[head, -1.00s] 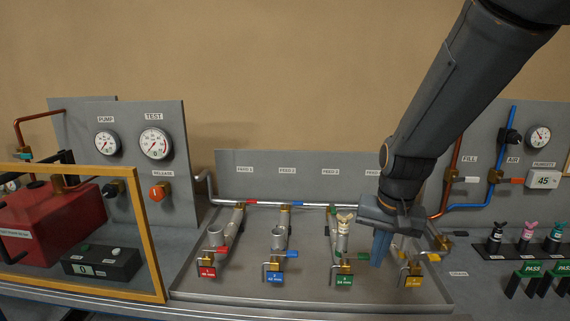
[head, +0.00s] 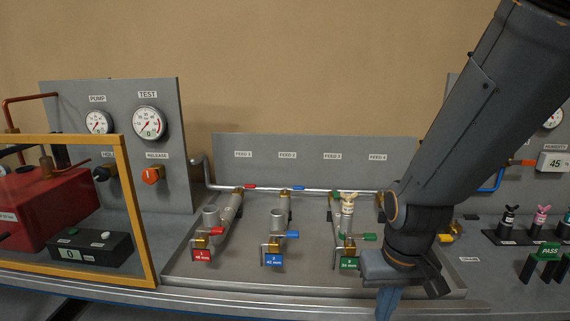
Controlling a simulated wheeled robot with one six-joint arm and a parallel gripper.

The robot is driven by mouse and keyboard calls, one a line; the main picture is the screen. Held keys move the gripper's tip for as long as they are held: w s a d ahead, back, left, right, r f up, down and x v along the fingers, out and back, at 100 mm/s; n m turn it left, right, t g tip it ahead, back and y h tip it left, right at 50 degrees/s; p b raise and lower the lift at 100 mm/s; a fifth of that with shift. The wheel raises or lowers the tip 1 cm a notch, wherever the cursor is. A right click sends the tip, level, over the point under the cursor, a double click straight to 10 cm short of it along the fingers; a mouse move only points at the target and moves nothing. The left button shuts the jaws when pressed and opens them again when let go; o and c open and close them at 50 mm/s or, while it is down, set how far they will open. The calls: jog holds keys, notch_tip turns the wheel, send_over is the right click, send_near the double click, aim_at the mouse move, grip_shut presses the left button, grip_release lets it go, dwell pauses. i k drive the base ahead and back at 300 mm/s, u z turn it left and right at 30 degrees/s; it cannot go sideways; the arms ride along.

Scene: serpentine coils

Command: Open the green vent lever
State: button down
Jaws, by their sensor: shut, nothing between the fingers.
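The green-tagged station 3 has a green lever (head: 370,237) pointing right from its front brass valve, above the green tag (head: 349,263). A second small green handle (head: 337,195) is at the rear pipe behind it. I cannot read which one is marked vent. A beige fitting (head: 348,200) with a winged top stands upright on this station's pipe. My gripper (head: 388,303) is shut and empty, pointing down in front of and to the right of the green tag, apart from the front green lever. The gripper and wrist hide most of station 4.
Stations with a red lever (head: 217,230) and a blue lever (head: 292,234) stand to the left on the grey tray (head: 310,283). A yellow-framed guard (head: 140,220) encloses the red pump farther left. Capped bottles (head: 508,222) stand at right.

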aim_at(366, 236)
jog(key=u, duration=2.3)
jog(key=k, duration=0.85)
jog(key=z, duration=0.85)
jog(key=i, duration=0.45)
jog(key=u, duration=0.05)
